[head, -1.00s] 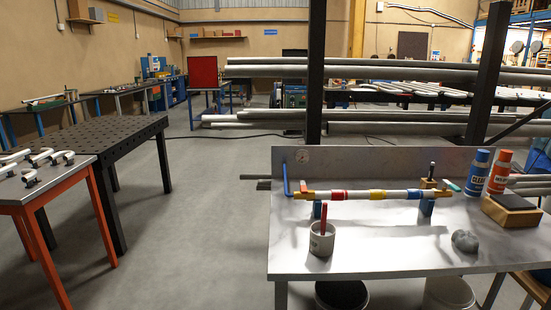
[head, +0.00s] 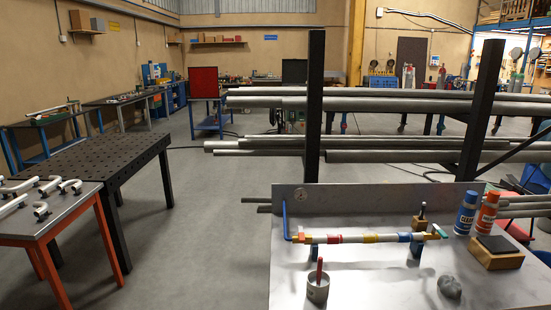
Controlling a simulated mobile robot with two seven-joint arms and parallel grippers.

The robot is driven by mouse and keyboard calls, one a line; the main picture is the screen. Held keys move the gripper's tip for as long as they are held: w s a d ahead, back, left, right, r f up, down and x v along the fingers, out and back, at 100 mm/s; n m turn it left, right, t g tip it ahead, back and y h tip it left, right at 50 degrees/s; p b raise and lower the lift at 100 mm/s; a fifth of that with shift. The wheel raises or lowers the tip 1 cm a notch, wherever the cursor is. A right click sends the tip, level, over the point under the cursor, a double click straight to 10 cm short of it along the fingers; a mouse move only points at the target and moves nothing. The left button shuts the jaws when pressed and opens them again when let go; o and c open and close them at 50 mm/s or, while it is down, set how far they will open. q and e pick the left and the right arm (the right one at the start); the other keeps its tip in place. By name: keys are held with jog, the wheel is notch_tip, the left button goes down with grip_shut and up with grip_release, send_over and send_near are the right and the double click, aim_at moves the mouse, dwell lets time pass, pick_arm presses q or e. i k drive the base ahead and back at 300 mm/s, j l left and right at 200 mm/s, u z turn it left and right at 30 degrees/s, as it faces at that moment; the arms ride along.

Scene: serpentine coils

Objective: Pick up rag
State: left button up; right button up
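The rag (head: 449,287) is a crumpled grey lump on the metal bench top (head: 375,285), near the right of the head view. It lies in front of a wooden block with a dark top, apart from it. Neither of my grippers is in view, and nothing touches the rag from above.
Behind the rag, a pipe assembly (head: 370,238) with coloured bands sits on supports. A grey cup (head: 317,289) with a red-handled tool stands left. Two spray cans (head: 466,213) and the wooden block (head: 496,258) stand right. A perforated black table (head: 95,160) is at left; open floor lies between.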

aim_at(449, 286)
jog(key=z, duration=0.5)
jog(key=i+l+z, duration=0.1)
jog(key=z, duration=0.25)
jog(key=i+l+z, duration=0.1)
jog(key=l+z, duration=0.25)
jog(key=i+l+z, duration=0.1)
jog(key=z, duration=0.2)
jog(key=i+l, duration=0.65)
jog(key=i, duration=0.15)
jog(key=j+z, duration=0.15)
jog(key=j, duration=0.15)
jog(key=k+j+z, duration=0.15)
jog(key=j, duration=0.1)
